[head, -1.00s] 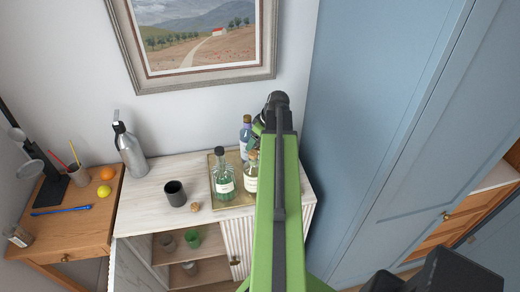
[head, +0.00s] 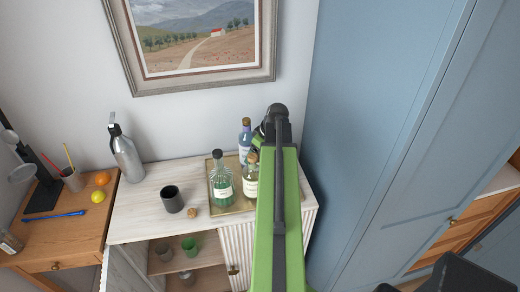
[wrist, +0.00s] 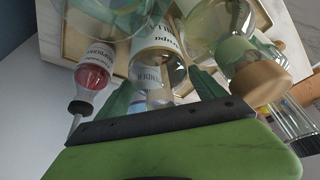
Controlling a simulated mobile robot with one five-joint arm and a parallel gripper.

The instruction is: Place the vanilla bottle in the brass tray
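The brass tray (head: 238,207) stands on the pale cabinet top. In it are a green bottle with a black cap (head: 222,186), a clear cork-stoppered bottle (head: 250,186) and a blue bottle (head: 245,142). My gripper (head: 258,138) is beside the blue bottle, partly hidden by my arm. In the wrist view its fingers (wrist: 163,88) are spread, with a white-labelled bottle (wrist: 155,45) showing between them; contact is unclear. A small red bottle (wrist: 93,72) is to the left there, and a cork-topped one (wrist: 260,80) to the right.
A dark cup (head: 172,199) and a small cork (head: 192,211) stand left of the tray. A steel bottle (head: 126,155) is at the back left. A tall blue cupboard (head: 370,130) closes off the right side. The cabinet top's left part has free room.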

